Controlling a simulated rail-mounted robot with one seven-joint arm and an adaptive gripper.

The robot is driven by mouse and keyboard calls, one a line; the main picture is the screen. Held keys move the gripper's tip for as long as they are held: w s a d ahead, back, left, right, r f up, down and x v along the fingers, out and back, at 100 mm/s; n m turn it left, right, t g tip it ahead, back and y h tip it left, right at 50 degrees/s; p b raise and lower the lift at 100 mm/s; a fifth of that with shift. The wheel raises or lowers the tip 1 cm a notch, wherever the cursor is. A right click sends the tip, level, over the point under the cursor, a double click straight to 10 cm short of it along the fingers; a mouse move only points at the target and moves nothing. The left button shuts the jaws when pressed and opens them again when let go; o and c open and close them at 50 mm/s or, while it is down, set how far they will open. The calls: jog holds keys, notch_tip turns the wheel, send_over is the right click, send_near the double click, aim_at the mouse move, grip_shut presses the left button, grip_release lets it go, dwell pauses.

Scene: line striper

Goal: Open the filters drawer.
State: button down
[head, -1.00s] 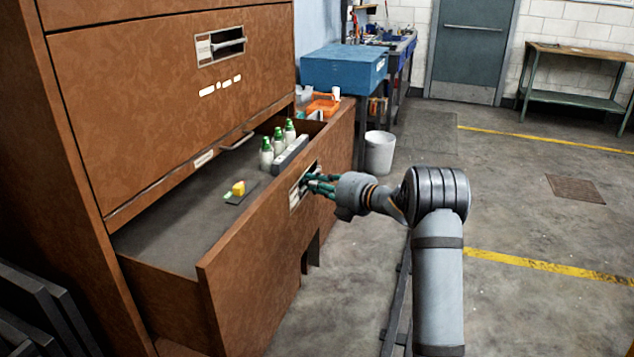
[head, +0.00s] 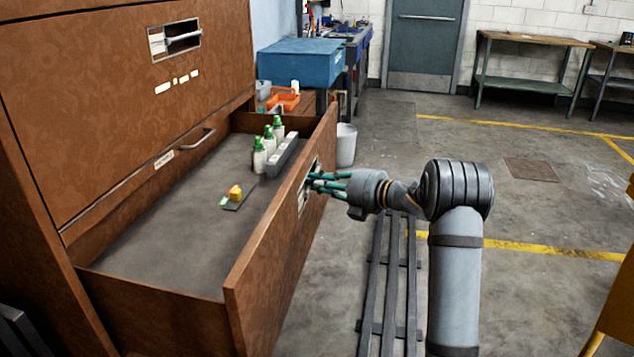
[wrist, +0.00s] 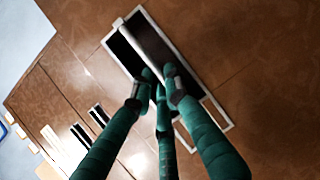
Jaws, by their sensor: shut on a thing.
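A large brown drawer (head: 262,285) stands pulled out of the brown cabinet (head: 80,110). It holds several white bottles with green caps (head: 268,145) beside a grey block, and a small yellow-orange item (head: 235,193) on a dark plate. My gripper (head: 318,184) is at the recessed handle on the drawer's front, its green fingers shut on the handle. In the wrist view the fingers (wrist: 160,88) close at the handle bar (wrist: 145,45) in its pale frame. The fingers partly hide the handle. I cannot read the labels.
Another closed drawer front with a recessed handle (head: 175,40) is above. A blue box (head: 300,62), an orange tray (head: 284,101) and a white bin (head: 346,145) stand beyond the drawer. Dark floor rails (head: 390,290) run beside it. Open floor lies to the right.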

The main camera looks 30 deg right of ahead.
jog(key=shift+f, duration=0.1)
jog(key=c, duration=2)
grip_release()
jog(key=v, duration=1.2)
